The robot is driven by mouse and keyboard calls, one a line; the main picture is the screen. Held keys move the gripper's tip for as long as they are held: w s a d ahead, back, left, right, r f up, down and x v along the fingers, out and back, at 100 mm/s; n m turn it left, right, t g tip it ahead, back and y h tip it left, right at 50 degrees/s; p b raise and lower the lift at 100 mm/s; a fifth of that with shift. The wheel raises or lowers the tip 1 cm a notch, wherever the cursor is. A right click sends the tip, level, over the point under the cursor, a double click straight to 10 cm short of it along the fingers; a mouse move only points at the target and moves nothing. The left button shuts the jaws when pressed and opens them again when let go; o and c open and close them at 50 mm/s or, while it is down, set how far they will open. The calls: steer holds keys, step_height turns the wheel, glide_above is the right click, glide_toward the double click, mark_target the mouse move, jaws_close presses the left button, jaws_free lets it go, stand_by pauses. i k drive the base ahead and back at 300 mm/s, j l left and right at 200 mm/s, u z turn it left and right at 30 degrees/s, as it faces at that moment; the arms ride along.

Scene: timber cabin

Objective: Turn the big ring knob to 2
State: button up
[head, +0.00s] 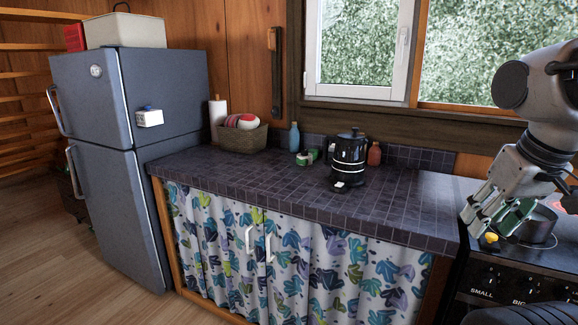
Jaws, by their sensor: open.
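The dark stove (508,258) stands at the right edge of the head view. Its front panel carries a label "SMALL" and, to the right, a cut-off label "BIG" (520,302). White marks show above the labels, but they are too small to read, and I cannot make out the big ring knob or its setting. My gripper (472,222) hangs over the stove's left side, above the front panel, open and with no knob between its fingers. A dark pan (538,228) sits on the stove just right of my gripper.
A green object (516,216) and a small yellow one (491,238) are close beside my gripper. The tiled counter (400,205) adjoins the stove on the left, holding a black kettle (348,158), bottles and a basket (238,138). Wooden floor (60,270) lies open at left.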

mark_target(529, 290)
steer(key=k+z, duration=0.2)
steer(key=z, duration=1.35)
